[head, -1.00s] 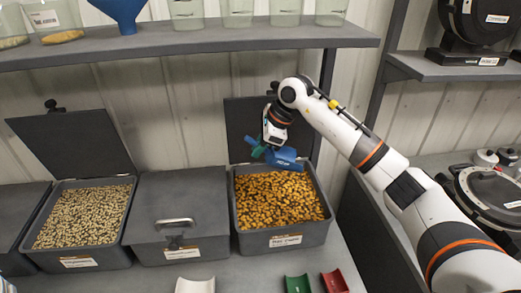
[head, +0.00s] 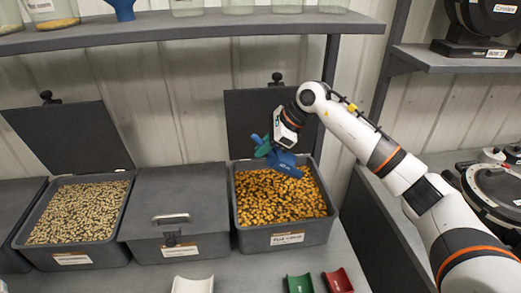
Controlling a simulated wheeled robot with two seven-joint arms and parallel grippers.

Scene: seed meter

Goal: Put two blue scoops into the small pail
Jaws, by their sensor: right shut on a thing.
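My right gripper (head: 270,147) is shut on a blue scoop (head: 287,169). The scoop is tilted, with its trough pointing down to the right at the back of the open grey bin (head: 284,241) of orange-yellow seeds (head: 280,203). Whether the scoop touches the seeds or holds any is too small to tell. The gripper fingers are partly hidden by the scoop and a green part. The small pail is not in view, and neither is my left gripper.
Left of this bin stand a closed grey bin (head: 177,203) and an open bin of pale seeds (head: 72,258). White (head: 193,285), green (head: 299,284) and red (head: 338,281) scoops lie at the front. A shelf (head: 200,34) with jars and a blue funnel (head: 121,9) runs above.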

